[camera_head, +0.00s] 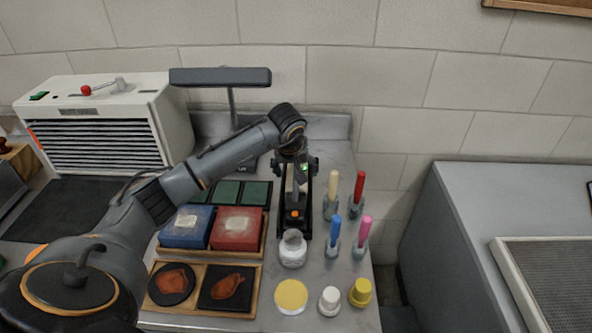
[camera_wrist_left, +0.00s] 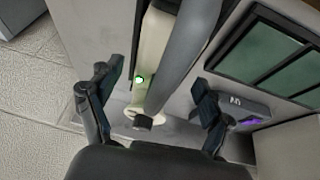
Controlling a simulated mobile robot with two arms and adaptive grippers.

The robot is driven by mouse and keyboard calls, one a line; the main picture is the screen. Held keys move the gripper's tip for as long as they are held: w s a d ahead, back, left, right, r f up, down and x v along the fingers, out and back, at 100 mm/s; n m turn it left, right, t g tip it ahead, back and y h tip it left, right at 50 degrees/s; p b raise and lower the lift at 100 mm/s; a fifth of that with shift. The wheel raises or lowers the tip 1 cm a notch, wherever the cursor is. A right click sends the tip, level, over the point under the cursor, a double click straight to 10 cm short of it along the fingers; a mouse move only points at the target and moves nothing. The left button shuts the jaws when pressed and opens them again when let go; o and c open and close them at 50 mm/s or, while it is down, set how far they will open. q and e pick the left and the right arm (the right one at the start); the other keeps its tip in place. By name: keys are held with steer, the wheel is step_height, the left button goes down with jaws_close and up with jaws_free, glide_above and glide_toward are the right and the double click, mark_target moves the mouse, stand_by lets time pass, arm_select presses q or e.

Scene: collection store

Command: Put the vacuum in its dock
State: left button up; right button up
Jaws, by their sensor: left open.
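A narrow cream, grey and black device that looks like the vacuum (camera_head: 294,188) stands near the back right of the counter, partly hidden by my left gripper (camera_head: 296,165). A black part with an orange spot is at its front; I cannot tell whether this is vacuum or dock. In the left wrist view, the cream body (camera_wrist_left: 152,52) has a lit green light and a grey bar running along it. My left gripper (camera_wrist_left: 154,85) is open, its fingers on either side of this device, with gaps visible. The dock is not clearly distinguishable. My right gripper is not in view.
A white lidded jar (camera_head: 292,248) stands close in front of the device. Several coloured-handled tools (camera_head: 334,232) stand to its right. Blue (camera_head: 187,228) and red boxes (camera_head: 237,229) lie left. A lamp (camera_head: 220,77) rises behind. Little counter is free.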

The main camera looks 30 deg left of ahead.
arm_select(q)
steer(key=shift+r, duration=0.1)
steer(key=b+v, duration=0.2)
steer(key=v, duration=1)
